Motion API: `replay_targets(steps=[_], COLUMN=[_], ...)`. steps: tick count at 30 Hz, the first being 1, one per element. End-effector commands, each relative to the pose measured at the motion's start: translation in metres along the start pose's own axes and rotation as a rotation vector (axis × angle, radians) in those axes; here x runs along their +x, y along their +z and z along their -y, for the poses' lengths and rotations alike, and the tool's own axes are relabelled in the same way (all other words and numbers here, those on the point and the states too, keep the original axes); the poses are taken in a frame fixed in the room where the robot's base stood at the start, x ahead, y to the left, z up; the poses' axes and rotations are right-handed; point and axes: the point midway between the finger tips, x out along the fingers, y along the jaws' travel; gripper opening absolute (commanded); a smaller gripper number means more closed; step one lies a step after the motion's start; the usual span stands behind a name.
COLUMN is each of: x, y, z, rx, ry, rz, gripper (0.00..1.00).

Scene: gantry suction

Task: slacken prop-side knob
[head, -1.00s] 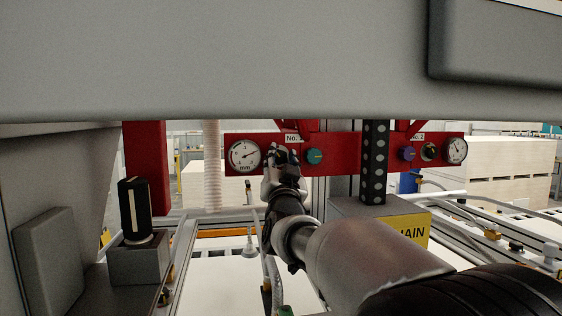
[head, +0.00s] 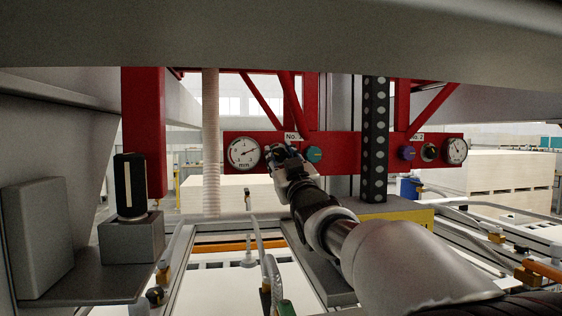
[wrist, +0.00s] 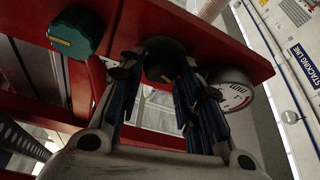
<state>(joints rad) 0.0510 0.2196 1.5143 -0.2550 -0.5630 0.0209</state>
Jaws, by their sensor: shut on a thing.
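A red panel (head: 340,147) carries the knobs under signs No. 1 and No. 2. My gripper (head: 279,154) is at its No. 1 end, between the left gauge (head: 244,153) and the teal knob (head: 314,154). In the wrist view my gripper (wrist: 160,78) is shut on a dark knob (wrist: 160,66) with a yellowish mark. The gripper hides this knob in the head view. The teal knob (wrist: 76,32), with a yellow mark, is apart from the fingers. The purple knob (head: 406,153) and a black knob (head: 429,152) are on the No. 2 end. I cannot tell which is called prop-side.
A grey beam (head: 300,40) spans the top of the head view. A perforated black post (head: 375,140) stands right of the teal knob. The gauge (wrist: 232,92) is close beside my fingers.

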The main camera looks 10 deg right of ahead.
Motion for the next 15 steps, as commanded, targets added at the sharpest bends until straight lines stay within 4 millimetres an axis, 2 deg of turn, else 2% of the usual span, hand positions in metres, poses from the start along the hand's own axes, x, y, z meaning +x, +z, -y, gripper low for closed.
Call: replay_targets(steps=[15], x=[0.0001], y=[-0.0002], z=[-0.0005], rx=[-0.041], ry=[-0.017], rz=[0.000], gripper=[0.09])
